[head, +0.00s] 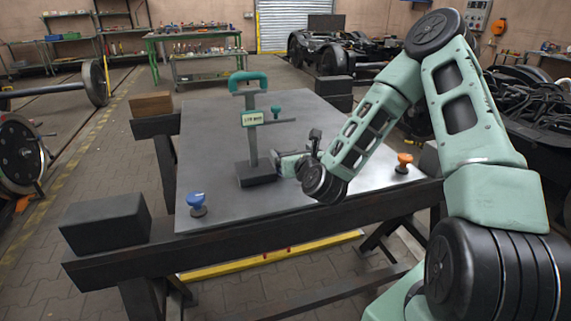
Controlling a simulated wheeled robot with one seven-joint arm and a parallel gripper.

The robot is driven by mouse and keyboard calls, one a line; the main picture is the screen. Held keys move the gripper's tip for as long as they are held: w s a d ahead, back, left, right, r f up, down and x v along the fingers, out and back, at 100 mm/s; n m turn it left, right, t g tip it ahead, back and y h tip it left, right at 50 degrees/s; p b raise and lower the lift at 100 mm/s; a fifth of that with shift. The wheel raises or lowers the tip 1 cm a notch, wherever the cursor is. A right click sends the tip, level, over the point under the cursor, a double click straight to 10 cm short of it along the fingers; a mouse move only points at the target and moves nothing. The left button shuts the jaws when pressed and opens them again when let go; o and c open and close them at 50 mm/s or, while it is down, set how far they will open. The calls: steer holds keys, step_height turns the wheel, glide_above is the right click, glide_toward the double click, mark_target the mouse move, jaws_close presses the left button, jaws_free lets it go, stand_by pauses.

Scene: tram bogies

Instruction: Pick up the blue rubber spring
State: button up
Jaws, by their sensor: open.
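The blue rubber spring (198,204) stands on the near left corner of the grey metal tabletop (320,130). It has a wide blue top and a darker foot. My gripper (286,160) is above the middle of the table, to the right of the blue spring and well apart from it. It is beside the upright stand. The gripper is small in view and partly hidden by my wrist, but its jaws are open. I see nothing held in it.
A stand with a black base (256,180), a teal clamp-shaped top (248,77) and a side arm with a teal knob (276,111) rises mid-table. An orange piece (404,162) stands at the right edge. The table's far right is clear.

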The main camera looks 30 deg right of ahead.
mark_target(284, 143)
steer(key=shift+a+p+x, duration=0.15)
steer(key=shift+p+x, duration=0.05)
steer(key=shift+x, duration=1.5)
steer(key=shift+a+p+x, duration=0.1)
steer(key=shift+p+x, duration=0.05)
steer(key=shift+x, duration=1.55)
steer(key=c, duration=1.3)
steer(key=shift+r, duration=0.1)
steer(key=shift+c, duration=0.9)
steer(key=shift+r, duration=0.1)
